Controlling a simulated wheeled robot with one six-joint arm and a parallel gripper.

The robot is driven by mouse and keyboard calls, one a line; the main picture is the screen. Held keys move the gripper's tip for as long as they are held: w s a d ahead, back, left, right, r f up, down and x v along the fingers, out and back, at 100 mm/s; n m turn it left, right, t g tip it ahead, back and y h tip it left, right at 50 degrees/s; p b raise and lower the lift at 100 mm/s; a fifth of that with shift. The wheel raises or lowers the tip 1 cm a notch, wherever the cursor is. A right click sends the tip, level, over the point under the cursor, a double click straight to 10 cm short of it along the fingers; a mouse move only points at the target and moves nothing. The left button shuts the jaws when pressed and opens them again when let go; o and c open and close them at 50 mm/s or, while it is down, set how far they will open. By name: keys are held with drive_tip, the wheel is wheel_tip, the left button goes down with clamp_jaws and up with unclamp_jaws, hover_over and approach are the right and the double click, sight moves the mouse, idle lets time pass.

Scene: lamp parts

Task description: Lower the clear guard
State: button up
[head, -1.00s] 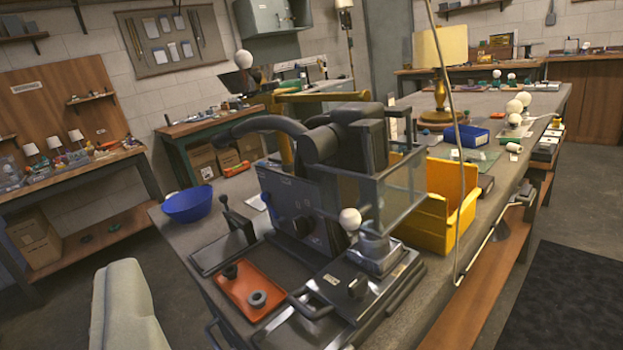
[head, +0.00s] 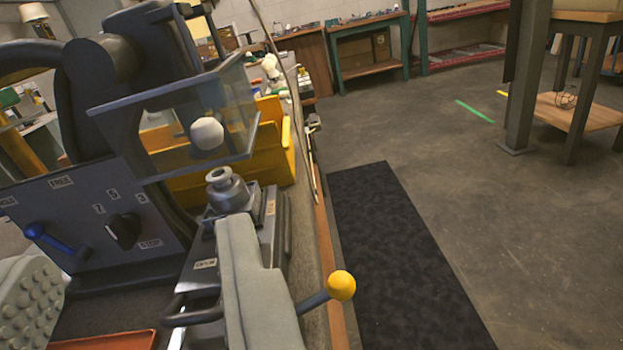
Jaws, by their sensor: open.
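The clear guard (head: 235,95) is a see-through panel box with a dark top edge, at the upper left on the grey machine (head: 75,235). Its lower edge is above the round metal fitting (head: 226,190), with a gap between them. A white ball knob (head: 206,133) shows against the guard; I cannot tell how it is attached. My gripper (head: 135,250) is open and empty. One pale finger with a bumpy pad is at the lower left, the other at the lower middle. The guard is farther off, above the fingers, and neither touches it.
A lever with a yellow ball (head: 341,285) sticks out right of my right finger. A yellow bin (head: 280,145) stands behind the guard. An orange tray (head: 110,341) is at the bottom left. Open floor and a black mat (head: 395,255) lie to the right.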

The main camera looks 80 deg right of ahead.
sight(205, 140)
drive_tip(key=shift+g, duration=0.6)
drive_tip(key=x, duration=0.5)
drive_tip(key=f+x, duration=0.1)
drive_tip(key=x, duration=1.1)
drive_tip(key=shift+s+d+f, duration=0.1)
drive_tip(key=shift+d+f, duration=0.05)
drive_tip(key=shift+f, duration=0.05)
